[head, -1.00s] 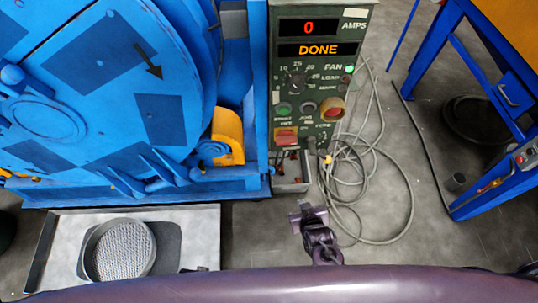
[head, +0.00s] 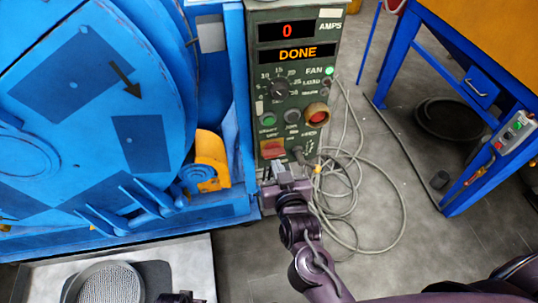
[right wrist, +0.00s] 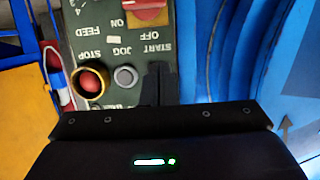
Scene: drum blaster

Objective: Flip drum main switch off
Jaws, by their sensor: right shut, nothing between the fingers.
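The drum's control panel (head: 297,85) is green, with a red "0" and "DONE" on its displays. A red switch (head: 272,150) sits at its lower left. It also shows in the right wrist view (right wrist: 147,12), upside down and cut by the top edge, beside ON and OFF labels; I cannot tell its position. My right gripper (head: 281,172) is shut and empty just below the switch, with a small gap showing. Its dark fingers (right wrist: 157,78) show in the right wrist view. A dark part (head: 182,297) at the bottom edge may be my left gripper; too little shows.
The blue drum machine (head: 85,110) stands left of the panel, with a yellow guard (head: 212,160). Grey cables (head: 365,210) lie coiled on the floor to the right. A blue and yellow frame (head: 400,75) stands farther right. A tray with a round sieve (head: 108,285) lies lower left.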

